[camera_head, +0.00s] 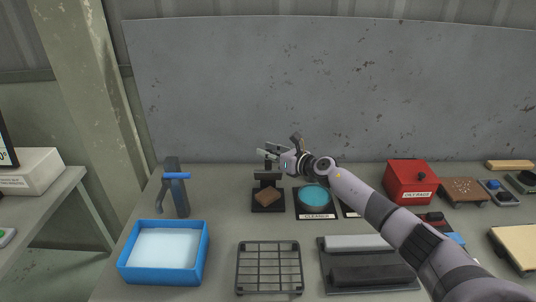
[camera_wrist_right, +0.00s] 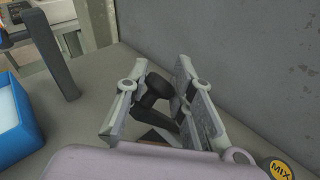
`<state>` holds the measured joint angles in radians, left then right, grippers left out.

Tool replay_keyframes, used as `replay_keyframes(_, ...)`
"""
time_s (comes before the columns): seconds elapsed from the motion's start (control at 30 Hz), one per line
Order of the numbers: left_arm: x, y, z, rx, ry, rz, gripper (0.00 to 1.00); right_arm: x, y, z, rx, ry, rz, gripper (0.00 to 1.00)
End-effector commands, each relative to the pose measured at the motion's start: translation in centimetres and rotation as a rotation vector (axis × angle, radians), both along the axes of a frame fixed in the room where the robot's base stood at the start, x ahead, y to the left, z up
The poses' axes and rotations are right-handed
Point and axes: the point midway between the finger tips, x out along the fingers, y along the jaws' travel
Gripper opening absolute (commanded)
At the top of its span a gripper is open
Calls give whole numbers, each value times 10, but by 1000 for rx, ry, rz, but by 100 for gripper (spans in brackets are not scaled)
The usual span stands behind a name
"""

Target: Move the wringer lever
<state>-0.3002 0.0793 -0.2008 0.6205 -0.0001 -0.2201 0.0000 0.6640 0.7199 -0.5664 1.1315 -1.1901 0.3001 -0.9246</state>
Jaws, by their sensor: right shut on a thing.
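The wringer (camera_head: 268,207) is a small black press at the back middle of the bench, with a brown sponge (camera_head: 268,196) on its base. My right gripper (camera_head: 272,152) is over the top of the wringer, reached in from the right. In the right wrist view, my right gripper (camera_wrist_right: 160,105) has its two fingers on either side of the black wringer lever (camera_wrist_right: 154,90) and is shut on it. In the head view, the gripper largely hides the lever. My left gripper is not in view.
A grey tap with a blue handle (camera_head: 176,176) stands left of the wringer. A blue basin (camera_head: 124,262), a black rack (camera_head: 240,268) and a cleaner dish (camera_head: 314,210) are near. A red oily rags box (camera_head: 410,183) is right. A metal wall (camera_head: 300,80) stands behind.

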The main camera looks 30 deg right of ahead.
Motion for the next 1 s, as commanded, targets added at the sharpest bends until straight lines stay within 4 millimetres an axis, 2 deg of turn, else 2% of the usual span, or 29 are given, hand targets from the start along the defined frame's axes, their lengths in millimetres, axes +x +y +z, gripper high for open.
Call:
replay_keyframes(0.03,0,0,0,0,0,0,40,2,-3,5,-3,-10,-9,0)
replay_keyframes(0.2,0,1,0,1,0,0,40,2,-3,5,-3,-10,-9,0)
replay_keyframes(0.23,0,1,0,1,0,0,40,2,-3,5,-2,-10,-9,24)
replay_keyframes(0.53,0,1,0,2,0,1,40,1,-2,2,-1,-4,-4,44)
replay_keyframes(0.83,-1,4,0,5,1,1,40,-1,-1,0,-2,-1,-2,44)
replay_keyframes(1.0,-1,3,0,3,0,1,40,-13,-7,2,-4,-1,-2,44)
